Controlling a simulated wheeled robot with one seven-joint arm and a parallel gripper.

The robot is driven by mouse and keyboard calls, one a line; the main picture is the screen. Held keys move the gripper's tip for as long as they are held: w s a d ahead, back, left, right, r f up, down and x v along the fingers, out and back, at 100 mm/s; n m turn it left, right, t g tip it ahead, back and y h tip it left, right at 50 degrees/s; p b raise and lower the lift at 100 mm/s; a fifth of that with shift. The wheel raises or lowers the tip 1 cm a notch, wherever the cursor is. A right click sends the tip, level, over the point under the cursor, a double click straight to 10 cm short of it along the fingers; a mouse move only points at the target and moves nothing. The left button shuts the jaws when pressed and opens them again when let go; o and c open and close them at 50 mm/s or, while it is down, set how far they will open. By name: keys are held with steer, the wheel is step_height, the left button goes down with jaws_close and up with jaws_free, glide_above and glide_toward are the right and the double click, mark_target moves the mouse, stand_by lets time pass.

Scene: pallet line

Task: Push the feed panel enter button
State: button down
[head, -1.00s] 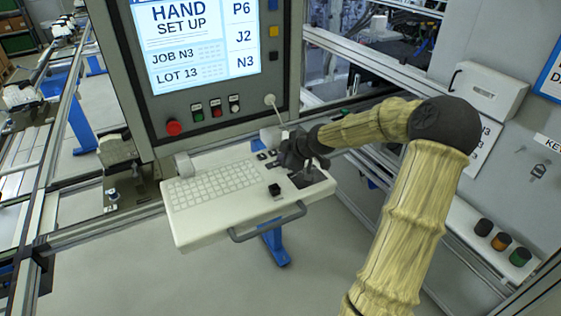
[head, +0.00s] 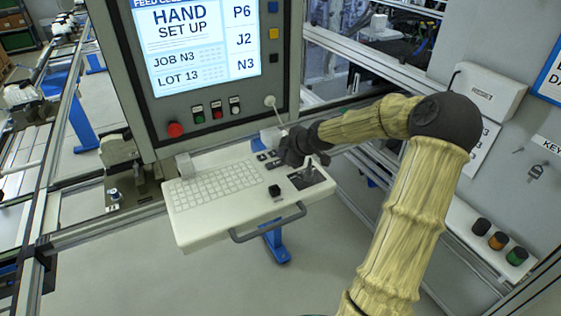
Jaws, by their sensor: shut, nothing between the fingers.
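The feed panel (head: 190,218) is a white tilted console below the screen. It carries a white keypad (head: 213,187), a black square knob (head: 274,190), a small joystick (head: 308,172) on a dark plate, and a few small dark buttons (head: 268,156) at its back edge. I cannot read any label on it, so I cannot tell which is the enter button. My gripper (head: 297,158) is dark and shut, over the back right of the panel beside the dark buttons. It partly covers that area. I cannot tell whether its tips touch the panel.
A screen (head: 195,45) reading "HAND SET UP" stands above the panel. A red button (head: 175,130) and several small switches sit below it. A grey handle (head: 268,224) runs along the panel's front edge. Metal rails flank both sides.

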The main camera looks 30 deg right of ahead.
steer(key=shift+r+p, duration=2.15)
steer(key=shift+r, duration=0.4)
steer(key=shift+f, duration=0.1)
